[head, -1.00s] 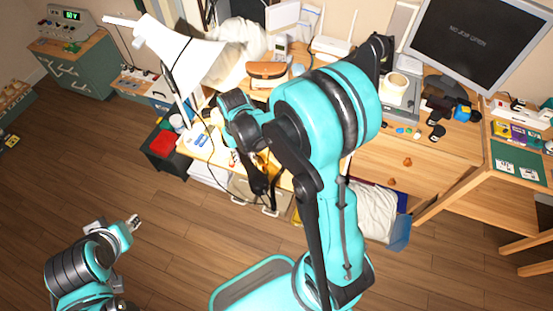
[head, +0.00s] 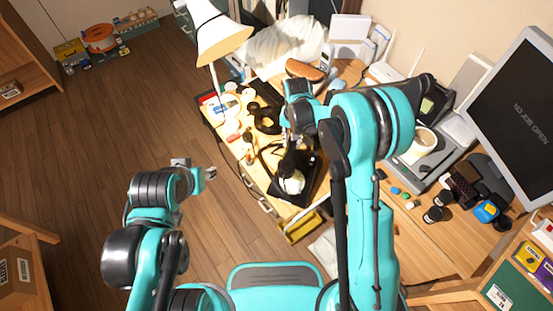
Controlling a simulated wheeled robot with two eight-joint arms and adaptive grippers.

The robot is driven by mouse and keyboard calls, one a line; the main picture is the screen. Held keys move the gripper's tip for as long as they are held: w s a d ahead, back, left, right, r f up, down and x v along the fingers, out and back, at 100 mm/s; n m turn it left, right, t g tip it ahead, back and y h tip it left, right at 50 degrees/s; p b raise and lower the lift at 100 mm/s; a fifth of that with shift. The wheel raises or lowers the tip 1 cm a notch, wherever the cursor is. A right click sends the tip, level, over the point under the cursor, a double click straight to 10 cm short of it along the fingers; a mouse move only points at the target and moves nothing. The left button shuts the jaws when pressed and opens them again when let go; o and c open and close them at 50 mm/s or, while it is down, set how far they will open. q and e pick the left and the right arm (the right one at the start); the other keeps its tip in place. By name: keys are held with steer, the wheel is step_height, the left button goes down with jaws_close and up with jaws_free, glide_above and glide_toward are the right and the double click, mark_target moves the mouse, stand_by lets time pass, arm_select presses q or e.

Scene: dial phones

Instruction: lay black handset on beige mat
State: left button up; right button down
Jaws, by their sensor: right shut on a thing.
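A black dial phone (head: 310,172) with a pale round dial (head: 291,184) stands near the front edge of the desk. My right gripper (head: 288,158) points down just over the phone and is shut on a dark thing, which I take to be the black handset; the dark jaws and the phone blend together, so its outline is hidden. I cannot make out the beige mat apart from the light desk top. My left gripper (head: 210,173) hangs over the floor, left of the desk and apart from it; its jaws are too small to judge.
A white lamp (head: 222,36) stands at the desk's far left. A black ring-shaped object (head: 266,121) and small items crowd the desk beyond the phone. A grey device with a cream roll (head: 424,141) and a monitor (head: 517,112) stand right.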

steer(key=w+a+f+m, duration=0.2)
steer(key=w+a+f, duration=0.2)
steer(key=a, duration=0.4)
step_height(320, 180, down, 9)
steer(key=b, duration=0.3)
steer(key=shift+d+f, duration=0.15)
steer(key=shift+w+f, duration=0.15)
steer(key=shift+f, duration=0.15)
steer(key=shift+f, duration=0.15)
steer(key=c, duration=1.2)
jaws_free()
